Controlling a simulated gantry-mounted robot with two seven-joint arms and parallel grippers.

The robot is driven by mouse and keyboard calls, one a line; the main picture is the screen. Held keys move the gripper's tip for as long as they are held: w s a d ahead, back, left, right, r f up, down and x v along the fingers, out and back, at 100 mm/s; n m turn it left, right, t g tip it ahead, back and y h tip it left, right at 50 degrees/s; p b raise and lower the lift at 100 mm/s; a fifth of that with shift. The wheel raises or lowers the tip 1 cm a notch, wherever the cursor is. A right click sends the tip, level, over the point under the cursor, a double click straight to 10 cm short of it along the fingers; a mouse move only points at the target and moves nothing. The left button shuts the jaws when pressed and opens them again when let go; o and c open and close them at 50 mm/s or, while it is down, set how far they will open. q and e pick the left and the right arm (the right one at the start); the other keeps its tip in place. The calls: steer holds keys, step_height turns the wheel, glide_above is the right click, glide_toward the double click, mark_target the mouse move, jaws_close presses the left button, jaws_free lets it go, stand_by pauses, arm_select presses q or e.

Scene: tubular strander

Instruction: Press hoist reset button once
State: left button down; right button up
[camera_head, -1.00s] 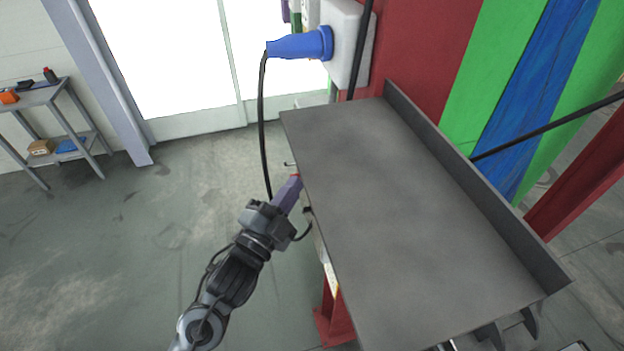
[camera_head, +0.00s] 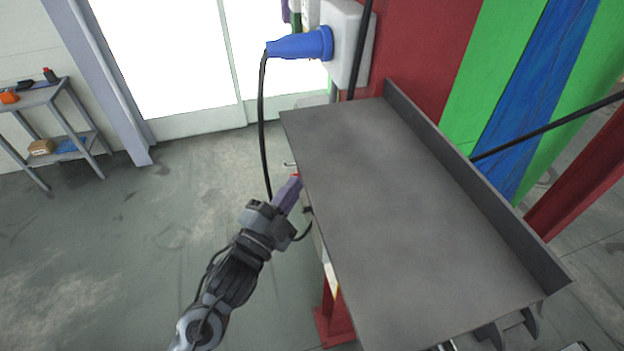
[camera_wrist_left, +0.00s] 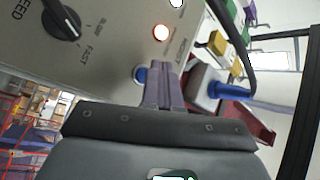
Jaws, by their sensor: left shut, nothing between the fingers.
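My left gripper (camera_head: 289,193) is shut and empty, with its fingertips at the left edge of the grey shelf. In the left wrist view, its fingers (camera_wrist_left: 164,85) reach up to a beige control panel (camera_wrist_left: 105,35). A blue round button (camera_wrist_left: 140,75) sits on the panel right beside the fingers, which partly hide it. I cannot tell whether the fingertips touch the panel or a button. A lit orange-white lamp (camera_wrist_left: 161,32) is just beyond the tips. The small label near it is not readable. My right gripper is not in view.
The grey shelf (camera_head: 400,210) overhangs the panel and hides its face from the head view. A black speed knob (camera_wrist_left: 62,20) is on the panel. A blue plug (camera_head: 300,45) with a hanging black cable (camera_head: 262,125) is above. Open floor lies to the left.

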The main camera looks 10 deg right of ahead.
arm_select(q)
steer(key=shift+d, duration=0.1)
steer(key=shift+d, duration=0.35)
steer(key=shift+d, duration=0.3)
stand_by(0.7)
steer(key=shift+d, duration=0.1)
stand_by(0.4)
steer(key=shift+a, duration=0.85)
steer(key=shift+s+a+p, duration=0.15)
steer(key=shift+a+p, duration=0.2)
steer(key=shift+a, duration=0.9)
steer(key=shift+s+a+p, duration=0.15)
steer(key=shift+a+p, duration=0.2)
steer(key=shift+a, duration=0.85)
